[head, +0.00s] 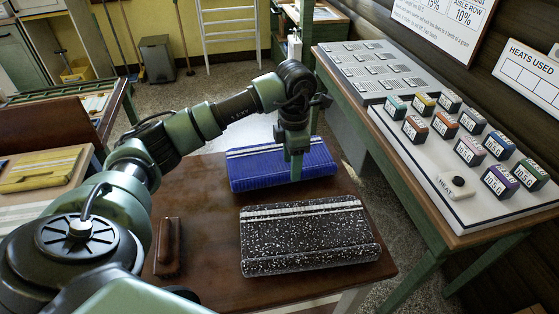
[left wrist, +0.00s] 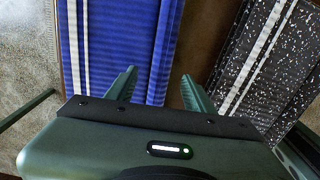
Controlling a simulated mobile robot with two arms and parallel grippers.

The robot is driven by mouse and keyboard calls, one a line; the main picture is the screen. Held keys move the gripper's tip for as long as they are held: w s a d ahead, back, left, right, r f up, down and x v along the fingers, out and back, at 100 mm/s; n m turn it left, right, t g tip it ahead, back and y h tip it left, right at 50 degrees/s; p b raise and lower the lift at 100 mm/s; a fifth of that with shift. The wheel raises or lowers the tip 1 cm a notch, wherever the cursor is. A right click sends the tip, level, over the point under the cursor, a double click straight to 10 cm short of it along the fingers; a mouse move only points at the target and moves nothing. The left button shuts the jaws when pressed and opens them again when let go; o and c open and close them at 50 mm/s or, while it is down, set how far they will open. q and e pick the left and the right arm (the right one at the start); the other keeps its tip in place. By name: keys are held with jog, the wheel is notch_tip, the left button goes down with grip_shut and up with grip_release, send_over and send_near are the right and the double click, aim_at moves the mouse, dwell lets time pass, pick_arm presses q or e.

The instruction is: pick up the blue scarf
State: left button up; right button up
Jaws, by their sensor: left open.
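The blue scarf (head: 255,168) is folded flat, with two white stripes, at the far side of the brown table in the head view. It also fills the upper left of the left wrist view (left wrist: 118,40). My left gripper (head: 297,168) points down at the scarf's right part and hides some of it. In the left wrist view the gripper (left wrist: 158,82) is open and empty. One finger is over the scarf and the other over bare table just past its edge, so that edge lies between them. I cannot tell the exact height. My right gripper is not in view.
A folded black scarf with white flecks (head: 305,240) lies nearer on the same table (head: 205,205), a narrow gap from the blue one. A brown block (head: 168,246) lies at left. A side table at right holds a white board (head: 455,190) with several coloured blocks.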

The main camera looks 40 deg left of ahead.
pick_arm(q)
notch_tip(320, 180, down, 2)
jog(key=shift+f, duration=0.1)
grip_shut()
jog(key=shift+w+r, duration=0.1)
jog(key=shift+r, duration=0.1)
